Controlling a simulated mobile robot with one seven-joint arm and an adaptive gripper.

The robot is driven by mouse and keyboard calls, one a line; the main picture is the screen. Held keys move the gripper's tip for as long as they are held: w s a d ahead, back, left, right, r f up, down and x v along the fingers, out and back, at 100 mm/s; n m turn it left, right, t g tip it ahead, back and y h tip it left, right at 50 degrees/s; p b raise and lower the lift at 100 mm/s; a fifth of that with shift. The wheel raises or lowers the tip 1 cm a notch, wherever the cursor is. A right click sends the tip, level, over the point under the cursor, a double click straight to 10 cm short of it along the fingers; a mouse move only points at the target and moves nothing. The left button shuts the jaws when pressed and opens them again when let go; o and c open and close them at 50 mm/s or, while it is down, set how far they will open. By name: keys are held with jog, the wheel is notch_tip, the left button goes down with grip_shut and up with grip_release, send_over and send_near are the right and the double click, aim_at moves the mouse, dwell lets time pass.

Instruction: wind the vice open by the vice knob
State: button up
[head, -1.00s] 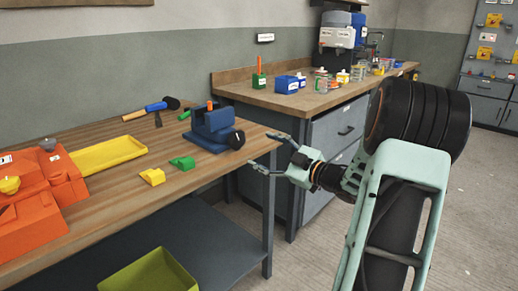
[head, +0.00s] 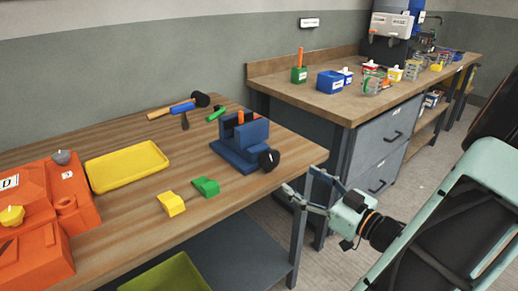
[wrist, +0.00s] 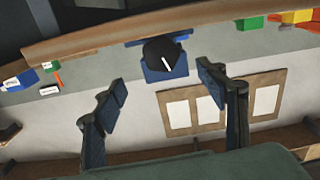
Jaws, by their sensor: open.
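The blue vice (head: 240,145) sits on the wooden workbench near its right end. The black vice knob (head: 268,160) is on the vice's right-hand face, towards the bench edge. In the wrist view the knob (wrist: 161,54) shows face on, with a white line on it, and the blue vice body (wrist: 178,70) is partly hidden behind it. My gripper (head: 299,195) is open and empty, off the bench's right edge, a short way from the knob. In the wrist view its fingers (wrist: 163,82) are spread apart, with the knob beyond them and between them, not touched.
On the workbench (head: 120,228) are a yellow tray (head: 127,166), a yellow block (head: 171,203), a green block (head: 206,187), a hammer (head: 182,107) and orange moulds (head: 60,215). A second bench (head: 330,103) with drawers stands behind my gripper.

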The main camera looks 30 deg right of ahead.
aim_at(272, 162)
jog(key=w, duration=0.3)
jog(key=w+a+b, duration=0.1)
jog(key=w, duration=0.3)
jog(key=w+b, duration=0.1)
jog(key=w, duration=0.2)
jog(key=shift+w+a+r, duration=0.1)
jog(key=shift+w+a, duration=0.05)
jog(key=shift+w, duration=0.25)
jog(key=shift+c, duration=0.4)
jog(key=c, duration=1.1)
jog(key=n+b, duration=0.2)
jog(key=n, duration=0.2)
jog(key=shift+a, duration=0.1)
jog(key=shift+n+b, duration=0.55)
jog(key=shift+n, duration=0.35)
